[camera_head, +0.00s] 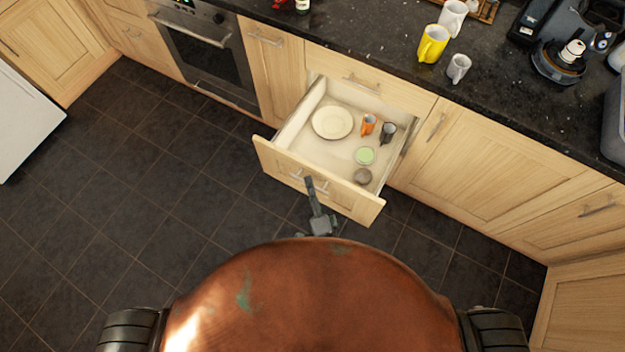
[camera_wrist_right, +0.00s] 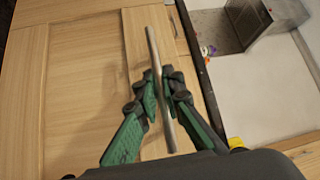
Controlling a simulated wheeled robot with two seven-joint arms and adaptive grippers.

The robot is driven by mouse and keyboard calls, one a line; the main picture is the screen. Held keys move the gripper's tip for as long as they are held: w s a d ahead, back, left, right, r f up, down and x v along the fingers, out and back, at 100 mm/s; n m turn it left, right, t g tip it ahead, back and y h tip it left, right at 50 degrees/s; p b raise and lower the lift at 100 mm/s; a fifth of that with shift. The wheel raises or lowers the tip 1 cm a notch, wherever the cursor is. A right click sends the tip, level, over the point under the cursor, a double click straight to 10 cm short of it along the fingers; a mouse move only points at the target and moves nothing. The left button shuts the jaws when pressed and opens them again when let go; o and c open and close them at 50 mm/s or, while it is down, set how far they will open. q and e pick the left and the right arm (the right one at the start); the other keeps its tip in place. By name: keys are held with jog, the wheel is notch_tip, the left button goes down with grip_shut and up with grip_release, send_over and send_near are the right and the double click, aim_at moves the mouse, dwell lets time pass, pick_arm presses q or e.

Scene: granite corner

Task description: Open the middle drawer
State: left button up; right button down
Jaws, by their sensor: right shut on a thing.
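The middle drawer (camera_head: 357,203), light wood, is pulled well out below a closed top drawer (camera_head: 395,95). My right gripper (camera_head: 310,184) is at its front, shut on the metal bar handle (camera_head: 296,177). In the right wrist view, the green-and-black fingers (camera_wrist_right: 164,92) stand on either side of the handle (camera_wrist_right: 153,52). Inside the drawer are a cream plate (camera_head: 333,122), an orange mug (camera_head: 368,124), a dark grey mug (camera_head: 387,134), a green bowl (camera_head: 365,156) and a grey-brown round item (camera_head: 362,176). My left gripper is not in view.
An oven (camera_head: 208,55) stands left of the drawer. The dark tiled floor (camera_head: 150,180) is clear.

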jog(key=c, duration=2.1)
grip_release()
jog(key=shift+s, duration=0.1)
jog(key=v, duration=0.7)
jog(key=shift+s+d, duration=0.1)
jog(key=shift+s, duration=0.05)
